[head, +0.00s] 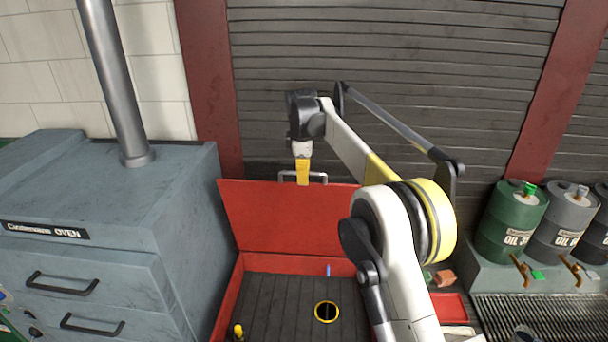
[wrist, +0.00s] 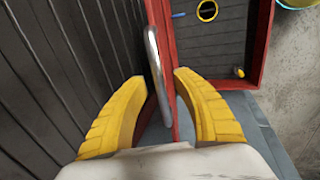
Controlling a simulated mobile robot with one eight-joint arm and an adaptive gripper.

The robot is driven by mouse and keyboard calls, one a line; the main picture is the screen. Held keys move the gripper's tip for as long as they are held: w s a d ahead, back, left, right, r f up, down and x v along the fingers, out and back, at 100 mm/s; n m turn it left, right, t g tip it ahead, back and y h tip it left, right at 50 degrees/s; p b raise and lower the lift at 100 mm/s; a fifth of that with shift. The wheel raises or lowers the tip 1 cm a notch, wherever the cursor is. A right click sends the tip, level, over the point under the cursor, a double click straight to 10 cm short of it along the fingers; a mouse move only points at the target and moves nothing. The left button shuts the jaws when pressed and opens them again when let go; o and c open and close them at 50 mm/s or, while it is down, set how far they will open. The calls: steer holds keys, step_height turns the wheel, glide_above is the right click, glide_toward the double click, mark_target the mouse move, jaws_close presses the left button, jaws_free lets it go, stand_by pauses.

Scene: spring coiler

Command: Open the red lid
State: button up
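The red lid (head: 285,220) stands raised at the back of a red box (head: 228,300), leaning near upright. Its grey metal handle (head: 288,176) is at the lid's top edge. The handle also shows in the wrist view (wrist: 153,52), alongside the lid's red edge (wrist: 164,40). My gripper (head: 303,178) points down at the top edge, by the handle. In the wrist view my gripper's yellow fingers (wrist: 160,77) are spread, one each side of the handle and lid edge, with gaps visible. Whether either finger touches is unclear.
The box's dark slatted floor holds a yellow-rimmed round hole (head: 326,312) and a small yellow knob (head: 238,331). A blue-grey oven (head: 110,230) stands close on the left. Oil drums (head: 512,222) stand at right. A dark shutter (head: 400,45) is behind the lid.

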steer(key=v, duration=1.1)
steer(key=shift+r, duration=0.3)
steer(key=shift+s, duration=0.15)
steer(key=s+d+f+m+t+b, duration=0.1)
steer(key=s+d+f+m+b, duration=0.45)
steer(key=s+d+b, duration=0.4)
steer(key=s+d+f+m+t+b, duration=0.1)
steer(key=s+d+f+m+b, duration=0.45)
steer(key=s+d+b, duration=0.45)
steer(key=s+d+f+m+b, duration=0.2)
steer(key=s+f+b, duration=0.1)
steer(key=s+f, duration=0.4)
steer(key=s+d+f+m+t+b, duration=0.1)
steer(key=s+d+f+m+b, duration=0.1)
steer(key=s+f, duration=0.6)
steer(key=s+d+f+m+t+b, duration=0.1)
steer(key=s+d+f+m+b, duration=0.1)
steer(key=s+f, duration=0.6)
step_height(320, 180, down, 4)
steer(key=shift+f+m+b, duration=0.1)
steer(key=shift+m+b, duration=0.4)
steer(key=shift+b, duration=0.75)
